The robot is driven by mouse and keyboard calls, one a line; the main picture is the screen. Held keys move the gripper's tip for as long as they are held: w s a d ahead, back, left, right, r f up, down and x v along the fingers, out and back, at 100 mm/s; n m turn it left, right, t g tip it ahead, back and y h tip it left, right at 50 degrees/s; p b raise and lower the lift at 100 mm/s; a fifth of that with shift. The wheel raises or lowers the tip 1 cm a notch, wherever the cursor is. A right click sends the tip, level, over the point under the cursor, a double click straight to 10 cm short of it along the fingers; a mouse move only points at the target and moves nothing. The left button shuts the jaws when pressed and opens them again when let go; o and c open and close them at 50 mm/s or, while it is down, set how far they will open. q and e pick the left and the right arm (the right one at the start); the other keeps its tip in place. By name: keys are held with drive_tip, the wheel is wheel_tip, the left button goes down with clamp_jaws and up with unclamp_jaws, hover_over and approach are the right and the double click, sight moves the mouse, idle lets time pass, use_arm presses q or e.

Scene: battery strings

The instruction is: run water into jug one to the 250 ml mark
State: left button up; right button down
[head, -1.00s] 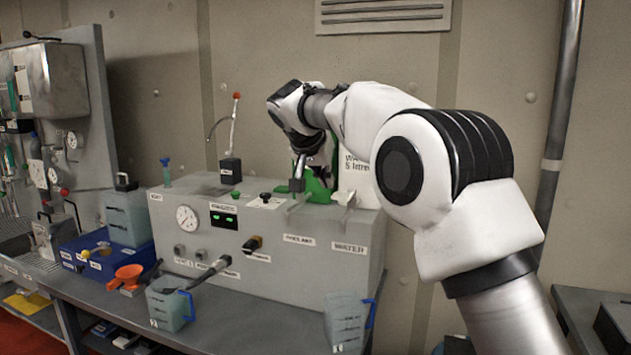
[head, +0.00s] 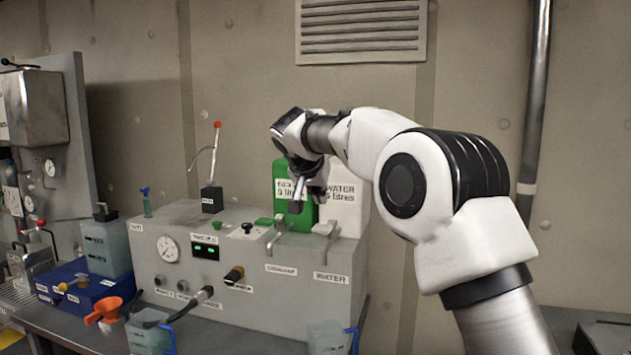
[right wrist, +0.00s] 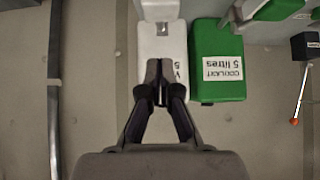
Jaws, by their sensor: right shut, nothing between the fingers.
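A clear jug with a blue handle (head: 325,337) stands below the WATER label at the console front, cut off by the bottom edge. Another blue-handled jug (head: 150,335) stands further left; I cannot read which is jug one. The grey water lever (head: 327,229) is on the console top above the WATER label. The coolant lever (head: 279,232) is left of it. My right gripper (head: 296,206) is shut and empty, above the console top in front of the green container. In the right wrist view its fingers (right wrist: 160,98) are together. My left gripper is out of view.
A green coolant container (head: 282,187) and a white water container (head: 349,205) stand behind the levers. An orange funnel (head: 103,311) and blue box (head: 78,287) are at the left.

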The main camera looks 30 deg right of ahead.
sight(325, 225)
drive_tip(key=f, duration=0.1)
drive_tip(key=w+d+f, duration=0.1)
drive_tip(key=f, duration=0.1)
drive_tip(key=f+p, duration=0.1)
drive_tip(key=shift+w+d+f, duration=0.25)
drive_tip(key=shift+d+f, duration=0.05)
drive_tip(key=shift+d, duration=0.05)
drive_tip(key=shift+s+a+f, duration=0.1)
drive_tip(key=shift+s+f, duration=0.05)
drive_tip(key=shift+f, duration=0.55)
drive_tip(key=shift+f, duration=0.1)
drive_tip(key=f+b, duration=0.1)
drive_tip(key=b, duration=0.5)
drive_tip(key=f+t+h+b, duration=0.1)
drive_tip(key=f+b, duration=0.1)
drive_tip(key=b, duration=0.4)
drive_tip(key=s+a+f+h+b, duration=0.1)
drive_tip(key=f+b, duration=0.1)
drive_tip(key=b, duration=0.4)
drive_tip(key=shift+a+f+t, duration=0.1)
drive_tip(key=shift+f+t, duration=0.1)
drive_tip(key=shift+t, duration=0.1)
drive_tip(key=shift+f, duration=0.25)
idle(0.4)
idle(1.1)
